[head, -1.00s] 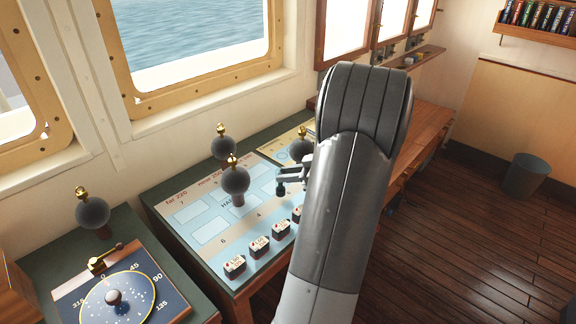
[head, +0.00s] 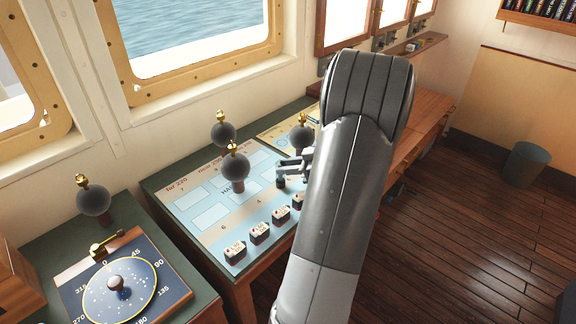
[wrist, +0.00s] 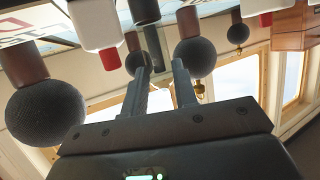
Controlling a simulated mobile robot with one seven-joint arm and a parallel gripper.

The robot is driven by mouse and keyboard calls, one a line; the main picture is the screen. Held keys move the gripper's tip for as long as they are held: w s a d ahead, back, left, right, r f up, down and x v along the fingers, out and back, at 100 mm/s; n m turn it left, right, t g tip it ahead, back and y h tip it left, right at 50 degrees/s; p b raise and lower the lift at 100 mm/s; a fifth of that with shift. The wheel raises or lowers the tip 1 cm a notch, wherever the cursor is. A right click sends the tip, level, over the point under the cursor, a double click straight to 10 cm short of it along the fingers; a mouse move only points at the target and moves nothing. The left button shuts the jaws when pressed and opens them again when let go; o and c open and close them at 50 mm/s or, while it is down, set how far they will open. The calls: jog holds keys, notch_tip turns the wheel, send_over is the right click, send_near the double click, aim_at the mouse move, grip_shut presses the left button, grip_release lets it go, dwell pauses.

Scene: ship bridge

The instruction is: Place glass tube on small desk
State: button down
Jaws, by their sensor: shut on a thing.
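My gripper (head: 283,180) hangs over the right part of the light-blue control panel, mostly hidden behind my arm in the head view. In the wrist view my gripper (wrist: 161,68) has its two fingers close together, shut on a slim grey thing (wrist: 154,45) between them. I take it for the glass tube, but its shape and clearness are hard to make out. A wooden desk (head: 426,117) runs along the wall right of my arm; whether it is the small desk I cannot tell.
The control panel (head: 209,217) carries dark ball-topped levers (head: 235,168) and several small switch blocks (head: 260,233) close to my gripper. A console with a round dial (head: 119,290) stands at left. A bin (head: 525,160) stands at right; the wooden floor (head: 470,235) before it is clear.

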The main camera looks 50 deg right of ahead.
jog(key=c, duration=1.1)
grip_release()
jog(key=shift+o, duration=0.2)
